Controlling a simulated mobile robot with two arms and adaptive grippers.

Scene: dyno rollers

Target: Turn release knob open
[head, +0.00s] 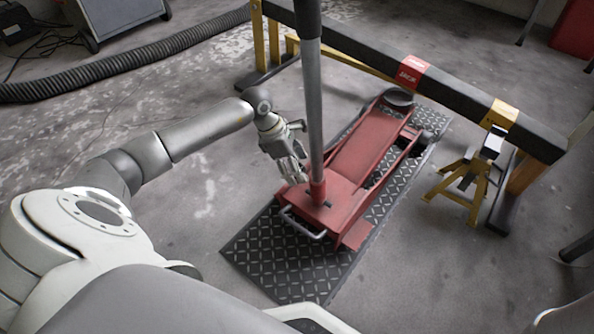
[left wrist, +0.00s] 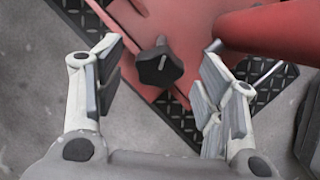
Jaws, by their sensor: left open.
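The release knob (left wrist: 160,67) is a black lobed knob at the rear of the red floor jack (head: 355,160). In the left wrist view it sits between the two open fingers of my left gripper (left wrist: 160,85), apart from both. In the head view my left gripper (head: 292,166) is at the left of the jack's rear end, beside the upright handle (head: 315,110), and the knob cannot be made out there. The handle's red socket also shows in the left wrist view (left wrist: 275,32). My right gripper is in neither view.
The jack stands on a black diamond-plate mat (head: 285,258). A long dark beam (head: 450,92) on yellow legs runs behind it. A yellow jack stand (head: 465,180) is at the right. A black hose (head: 130,68) lies at the back left. The floor at left is clear.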

